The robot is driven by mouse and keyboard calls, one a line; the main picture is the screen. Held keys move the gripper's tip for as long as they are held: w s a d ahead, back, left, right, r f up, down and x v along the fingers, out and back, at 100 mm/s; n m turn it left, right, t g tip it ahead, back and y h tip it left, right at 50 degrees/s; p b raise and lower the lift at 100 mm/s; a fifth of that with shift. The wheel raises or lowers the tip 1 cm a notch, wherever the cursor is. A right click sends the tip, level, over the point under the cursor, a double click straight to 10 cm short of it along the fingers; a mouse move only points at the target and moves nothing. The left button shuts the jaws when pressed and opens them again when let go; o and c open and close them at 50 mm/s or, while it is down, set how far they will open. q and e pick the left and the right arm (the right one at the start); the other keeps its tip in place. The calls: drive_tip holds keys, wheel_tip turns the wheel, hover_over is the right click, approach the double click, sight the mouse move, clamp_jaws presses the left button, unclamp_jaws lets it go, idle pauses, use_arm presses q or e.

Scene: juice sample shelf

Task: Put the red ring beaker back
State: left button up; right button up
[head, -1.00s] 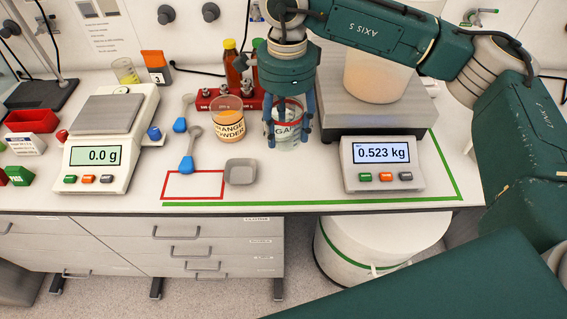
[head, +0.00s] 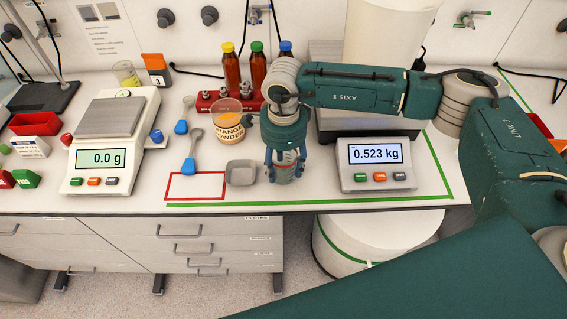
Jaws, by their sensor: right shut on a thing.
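My right gripper (head: 285,172) points down and is shut on a clear beaker (head: 285,174) in front of the large scale, near the bench's front edge. The fingers cover much of the beaker, and its ring is hard to make out now. I cannot tell whether its base touches the bench. My left gripper is not in view.
A grey weighing dish (head: 241,173) sits between the red outline and my gripper. A small scale (head: 105,155) reads 0.0 g; the large scale (head: 375,165) reads 0.523 kg.

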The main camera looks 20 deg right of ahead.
drive_tip(key=shift+f, duration=0.15)
drive_tip(key=o, duration=1.3)
drive_tip(key=shift+o, duration=0.2)
drive_tip(key=shift+r, duration=0.25)
drive_tip(key=shift+r+b, duration=0.25)
drive_tip(key=shift+b, duration=0.05)
wheel_tip(320, 180, up, 11)
drive_tip(key=b, duration=0.3)
drive_tip(key=shift+f+b, duration=0.2)
drive_tip(key=shift+b, duration=0.15)
drive_tip(key=shift+s+r, duration=0.1)
drive_tip(key=shift+r, duration=0.3)
